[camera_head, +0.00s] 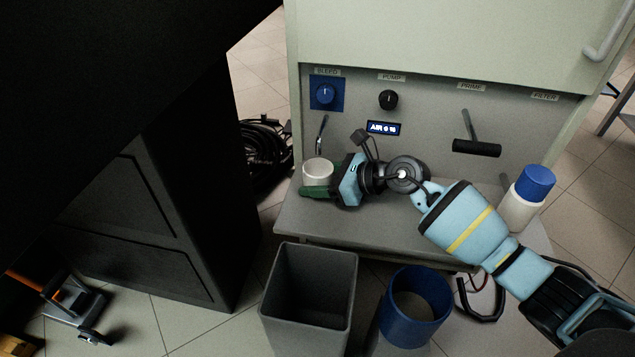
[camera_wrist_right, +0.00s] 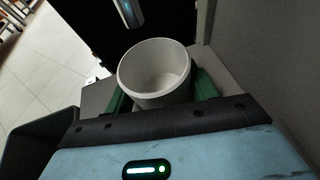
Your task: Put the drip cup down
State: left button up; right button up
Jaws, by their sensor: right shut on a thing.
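The drip cup (camera_head: 318,171) is a small off-white cup, upright at the left end of the grey shelf (camera_head: 345,216), under the thin bleed spout (camera_head: 321,133). My right gripper (camera_head: 317,188) reaches in from the right, with its green fingers shut on the cup. In the right wrist view the cup (camera_wrist_right: 157,72) is empty inside and sits between the green fingers (camera_wrist_right: 160,97). The frames do not clearly show whether its base touches the shelf. My left gripper is not in view.
A white bottle with a blue cap (camera_head: 529,196) stands at the shelf's right end. A grey bin (camera_head: 310,290) and a blue bin (camera_head: 413,307) stand below on the floor. The panel has a blue knob (camera_head: 325,93), a black knob (camera_head: 388,99) and a black handle (camera_head: 477,148).

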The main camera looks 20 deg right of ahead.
aim_at(385, 207)
jog(key=shift+r, duration=0.15)
jog(key=shift+f, duration=0.2)
jog(key=o, duration=1.7)
jog(key=shift+r, duration=0.1)
jog(key=shift+d+r, duration=0.1)
jog(key=shift+r, duration=0.05)
jog(key=s+d+p, duration=0.1)
jog(key=s+d, duration=0.2)
jog(key=s+d+p, duration=0.1)
jog(key=s+d, duration=0.2)
jog(key=s+d+r+p, duration=0.1)
jog(key=s+d, duration=0.2)
jog(key=shift+s+d+p, duration=0.1)
jog(key=shift+s+p, duration=0.2)
jog(key=shift+s+d, duration=0.45)
jog(key=shift+d, duration=0.05)
